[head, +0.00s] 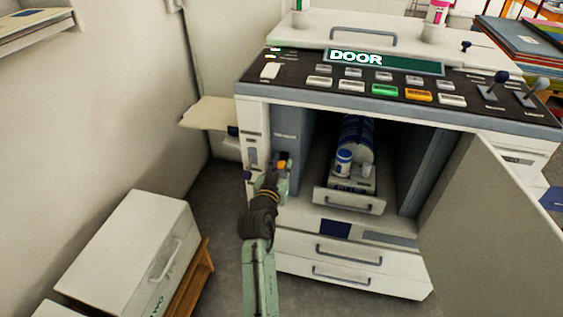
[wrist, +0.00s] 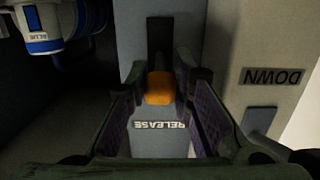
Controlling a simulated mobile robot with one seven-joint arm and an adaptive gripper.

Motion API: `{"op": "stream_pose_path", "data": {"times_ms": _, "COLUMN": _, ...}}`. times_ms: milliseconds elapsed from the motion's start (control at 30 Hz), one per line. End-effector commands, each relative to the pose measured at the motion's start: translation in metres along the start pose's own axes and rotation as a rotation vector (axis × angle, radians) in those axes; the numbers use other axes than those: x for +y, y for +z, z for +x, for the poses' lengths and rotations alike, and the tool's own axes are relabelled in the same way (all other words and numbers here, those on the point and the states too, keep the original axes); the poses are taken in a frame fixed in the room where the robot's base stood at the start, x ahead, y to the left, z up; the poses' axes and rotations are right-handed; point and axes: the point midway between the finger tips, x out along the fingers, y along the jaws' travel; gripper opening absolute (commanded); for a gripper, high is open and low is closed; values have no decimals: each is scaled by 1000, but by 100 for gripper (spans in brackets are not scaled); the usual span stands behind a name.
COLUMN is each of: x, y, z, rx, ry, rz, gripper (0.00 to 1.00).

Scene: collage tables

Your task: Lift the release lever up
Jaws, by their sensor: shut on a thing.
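The release lever has an orange knob (wrist: 159,88) on a grey panel marked RELEASE, whose lettering appears upside down in the wrist view. A dark slot (wrist: 160,38) runs from the knob towards the top of that view. My gripper (wrist: 160,95) has one finger on each side of the knob and is shut on it. In the head view, the orange knob (head: 282,164) shows at my gripper (head: 281,174), on the panel left of the machine's open bay. My gripper partly hides the lever and panel there.
The machine's door (head: 490,210) stands open to the right. A drawer (head: 350,200) in the bay is pulled out and holds a blue-and-white bottle (head: 343,163); the bottle's end also shows in the wrist view (wrist: 45,40). A white cabinet (head: 130,245) stands at lower left.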

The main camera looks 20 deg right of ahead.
Motion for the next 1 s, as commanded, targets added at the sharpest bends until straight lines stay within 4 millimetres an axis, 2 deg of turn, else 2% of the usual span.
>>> {"op": "stream_pose_path", "data": {"times_ms": 133, "x": 0, "y": -1, "z": 0, "rx": 4, "ry": 0, "rz": 0, "gripper": 0}}
{"op": "stream_pose_path", "data": {"times_ms": 167, "x": 0, "y": -1, "z": 0, "rx": 5, "ry": 0, "rz": 0, "gripper": 21}}
{"op": "stream_pose_path", "data": {"times_ms": 300, "x": 0, "y": -1, "z": 0, "rx": 5, "ry": 0, "rz": 0, "gripper": 30}}
{"op": "stream_pose_path", "data": {"times_ms": 667, "x": 0, "y": 0, "z": -5, "rx": 4, "ry": -1, "rz": 0, "gripper": 30}}
{"op": "stream_pose_path", "data": {"times_ms": 767, "x": 0, "y": 1, "z": -18, "rx": 3, "ry": -1, "rz": 0, "gripper": 30}}
{"op": "stream_pose_path", "data": {"times_ms": 1000, "x": 0, "y": 1, "z": -70, "rx": 2, "ry": -2, "rz": 1, "gripper": 30}}
